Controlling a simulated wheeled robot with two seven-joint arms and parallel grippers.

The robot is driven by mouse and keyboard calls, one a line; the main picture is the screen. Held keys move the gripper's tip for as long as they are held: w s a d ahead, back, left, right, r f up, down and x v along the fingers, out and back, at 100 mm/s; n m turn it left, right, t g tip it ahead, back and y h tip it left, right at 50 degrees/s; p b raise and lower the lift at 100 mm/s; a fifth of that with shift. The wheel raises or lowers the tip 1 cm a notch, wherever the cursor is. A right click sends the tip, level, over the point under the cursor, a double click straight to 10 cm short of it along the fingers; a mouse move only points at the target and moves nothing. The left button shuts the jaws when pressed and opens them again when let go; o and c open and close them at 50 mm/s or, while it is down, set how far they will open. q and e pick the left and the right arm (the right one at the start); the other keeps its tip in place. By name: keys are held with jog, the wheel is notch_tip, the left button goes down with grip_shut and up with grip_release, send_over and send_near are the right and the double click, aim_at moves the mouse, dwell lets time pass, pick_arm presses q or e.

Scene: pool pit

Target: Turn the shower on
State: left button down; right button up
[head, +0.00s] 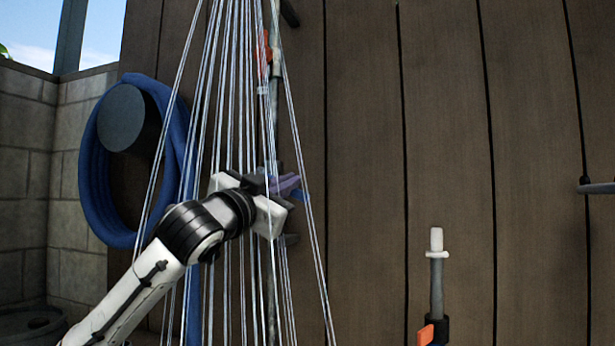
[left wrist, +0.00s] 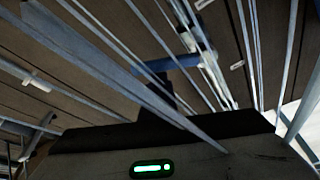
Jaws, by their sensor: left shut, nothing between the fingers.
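Many thin pale streams, like falling water, fan down from above the top of the head view (head: 228,90). They pass in front of and around my left gripper (head: 275,195), which is shut and empty. A blue handle (head: 288,186) on the vertical shower pipe (head: 272,110) is right beside the gripper's tips; I cannot tell whether they touch. The left wrist view shows the streams and a blue piece (left wrist: 168,64) beyond the gripper's dark end. The shower head itself is out of view. My right gripper is not in view.
A red lever (head: 264,50) sits higher on the pipe. A blue hose (head: 92,165) hangs coiled on the plank wall (head: 365,150) at left. A short pipe with a white tip (head: 437,240) and an orange lever (head: 426,334) stands at lower right. The wall between is clear.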

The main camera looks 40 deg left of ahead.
pick_arm(q)
jog(key=s+a+f+m+g+h+b, duration=0.1)
jog(key=s+a+f+m+h+b, duration=0.1)
jog(key=a+f+m, duration=0.3)
jog(key=m, duration=0.3)
jog(key=shift+a+f+h, duration=0.2)
jog(key=shift+f+h, duration=0.05)
jog(key=shift+h, duration=0.15)
jog(key=shift+a, duration=0.15)
dwell(0.7)
